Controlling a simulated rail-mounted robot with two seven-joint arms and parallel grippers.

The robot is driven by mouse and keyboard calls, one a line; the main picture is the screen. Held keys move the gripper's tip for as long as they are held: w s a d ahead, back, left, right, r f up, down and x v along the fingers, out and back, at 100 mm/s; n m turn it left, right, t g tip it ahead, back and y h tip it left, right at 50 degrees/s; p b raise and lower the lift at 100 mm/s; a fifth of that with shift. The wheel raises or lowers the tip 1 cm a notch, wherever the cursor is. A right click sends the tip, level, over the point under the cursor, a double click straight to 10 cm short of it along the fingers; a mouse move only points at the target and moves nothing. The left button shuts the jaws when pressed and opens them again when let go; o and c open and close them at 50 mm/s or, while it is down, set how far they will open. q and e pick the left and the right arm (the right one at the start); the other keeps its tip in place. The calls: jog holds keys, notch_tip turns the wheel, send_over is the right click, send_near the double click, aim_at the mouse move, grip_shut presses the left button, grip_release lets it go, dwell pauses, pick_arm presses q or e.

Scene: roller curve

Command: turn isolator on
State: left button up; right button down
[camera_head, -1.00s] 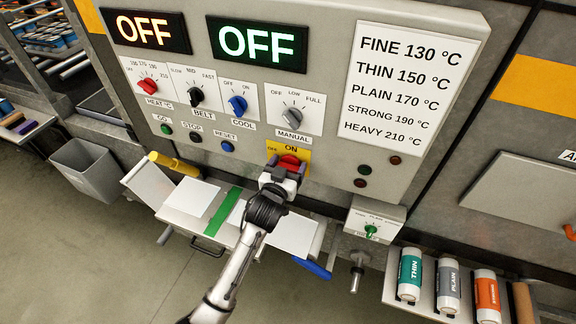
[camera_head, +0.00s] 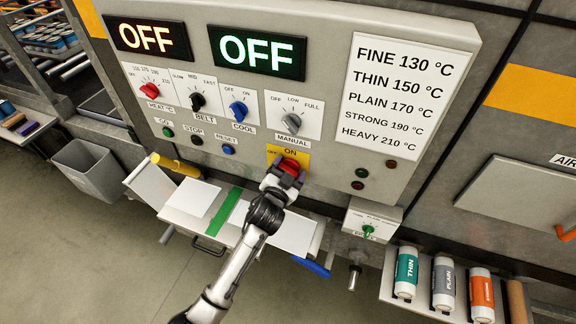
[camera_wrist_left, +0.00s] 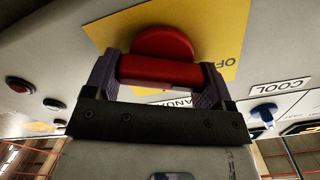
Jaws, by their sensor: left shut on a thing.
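The isolator is a red rotary knob (camera_head: 291,165) on a yellow plate (camera_head: 272,154) marked OFF and ON, low on the grey control panel. My left gripper (camera_head: 284,178) is shut on the knob's red handle. In the left wrist view the two fingers (camera_wrist_left: 159,85) stand on either side of the red handle bar (camera_wrist_left: 160,70), with the round red base (camera_wrist_left: 162,43) behind it. In the head view the gripper hides part of the knob, and the knob looks tilted. My right gripper is not in view.
Above are HEAT, BELT, COOL and MANUAL knobs (camera_head: 292,122) and two displays reading OFF (camera_head: 257,51). A shelf with white sheets (camera_head: 193,199) lies below. A small box with a green knob (camera_head: 368,230) stands to the right.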

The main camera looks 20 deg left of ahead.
pick_arm(q)
jog(key=m+p, duration=0.1)
jog(key=m, duration=0.5)
jog(key=shift+d+f+m+p, duration=0.15)
jog(key=shift+d+m+p, duration=0.05)
jog(key=shift+m+p, duration=0.15)
jog(key=m, duration=0.3)
jog(key=m+p, duration=0.1)
jog(key=m, duration=0.1)
jog(key=shift+f+m, duration=0.25)
jog(key=shift+m, duration=0.1)
jog(key=o, duration=0.9)
jog(key=s, duration=1.3)
jog(key=shift+s+b, duration=0.35)
jog(key=shift+s, duration=0.05)
